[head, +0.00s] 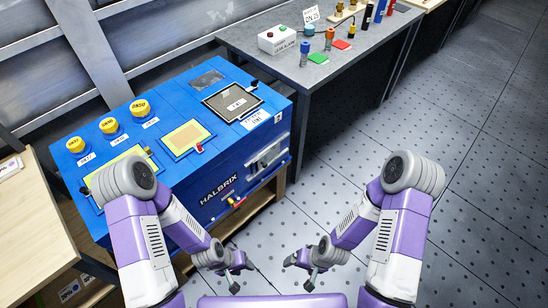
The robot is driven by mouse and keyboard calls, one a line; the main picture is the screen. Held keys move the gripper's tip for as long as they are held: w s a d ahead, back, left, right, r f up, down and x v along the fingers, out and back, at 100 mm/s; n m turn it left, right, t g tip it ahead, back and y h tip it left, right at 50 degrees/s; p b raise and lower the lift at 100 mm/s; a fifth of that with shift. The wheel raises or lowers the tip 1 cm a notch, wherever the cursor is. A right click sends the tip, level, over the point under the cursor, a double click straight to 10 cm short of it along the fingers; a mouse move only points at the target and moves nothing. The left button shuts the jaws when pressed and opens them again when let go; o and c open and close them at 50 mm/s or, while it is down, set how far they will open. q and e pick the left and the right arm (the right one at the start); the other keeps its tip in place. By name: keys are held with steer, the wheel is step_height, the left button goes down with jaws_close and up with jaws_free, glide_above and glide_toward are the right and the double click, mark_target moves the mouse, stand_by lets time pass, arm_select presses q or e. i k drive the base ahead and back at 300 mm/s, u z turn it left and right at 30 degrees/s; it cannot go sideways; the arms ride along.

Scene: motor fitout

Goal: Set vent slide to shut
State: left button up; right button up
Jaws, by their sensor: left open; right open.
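A blue machine box (185,215) marked HALBRIX stands at the left on a wooden bench. A light grey slatted part (268,157), which looks like the vent, is on its front face at the right. A small red and yellow piece (237,202) sits low on the same face. I cannot tell which part is the vent slide or how it is set. My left gripper (235,275) and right gripper (307,274) are both open and empty. They hang low in front of the box, apart from it, with floor beneath.
Yellow knobs (138,107), panels and a dark framed plate (232,102) are on the box top. A grey table (350,73) behind right holds a white button box (277,39) and several small coloured parts. A wooden table (30,235) is at far left. Floor at right is clear.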

mark_target(263, 163)
steer(key=z, duration=0.45)
steer(key=i, duration=0.75)
steer(key=z, duration=0.35)
